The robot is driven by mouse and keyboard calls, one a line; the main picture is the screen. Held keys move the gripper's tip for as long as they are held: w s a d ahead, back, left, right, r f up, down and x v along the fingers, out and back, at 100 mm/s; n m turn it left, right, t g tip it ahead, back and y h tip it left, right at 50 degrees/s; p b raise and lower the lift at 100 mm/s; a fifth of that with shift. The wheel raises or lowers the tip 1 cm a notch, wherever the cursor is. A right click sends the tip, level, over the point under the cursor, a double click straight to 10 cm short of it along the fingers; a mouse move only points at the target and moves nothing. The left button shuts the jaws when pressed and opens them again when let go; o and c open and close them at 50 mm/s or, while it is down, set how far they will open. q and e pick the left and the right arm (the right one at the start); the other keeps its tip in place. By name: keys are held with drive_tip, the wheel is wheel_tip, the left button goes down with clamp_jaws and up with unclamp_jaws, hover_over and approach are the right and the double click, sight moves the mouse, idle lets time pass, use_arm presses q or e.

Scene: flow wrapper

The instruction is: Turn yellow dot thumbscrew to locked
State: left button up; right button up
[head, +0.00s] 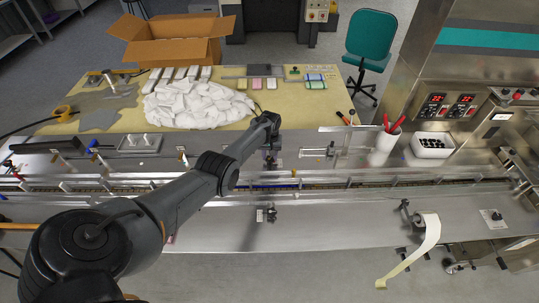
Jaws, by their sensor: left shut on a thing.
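My left arm reaches in from the left, and its gripper (270,166) points down at the far side of the conveyor channel. The gripper is shut on a small part, apparently a thumbscrew, which its fingers mostly hide. I cannot make out a yellow dot on that part or how far it is turned. A tiny yellow spot (293,172) shows just right of the gripper on the rail. A small dark knob on a bracket (270,214) sits on the near steel plate, apart from the gripper. My right gripper is not in view.
The conveyor channel with its guide rails (390,181) runs left to right. A metal bracket (340,148) stands right of the gripper. Farther right are a white cup of red-handled tools (384,148) and a white bin (433,147). White packets (195,105) are heaped behind.

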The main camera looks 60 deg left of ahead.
use_arm(q)
drive_tip(key=m, duration=0.5)
drive_tip(key=shift+w+m, duration=0.1)
drive_tip(key=shift+m, duration=0.2)
drive_tip(key=m, duration=0.3)
drive_tip(key=shift+d+m, duration=0.15)
drive_tip(key=shift+m, duration=0.45)
drive_tip(key=o, duration=1.1)
drive_tip(key=shift+c, duration=0.2)
drive_tip(key=shift+r, duration=0.15)
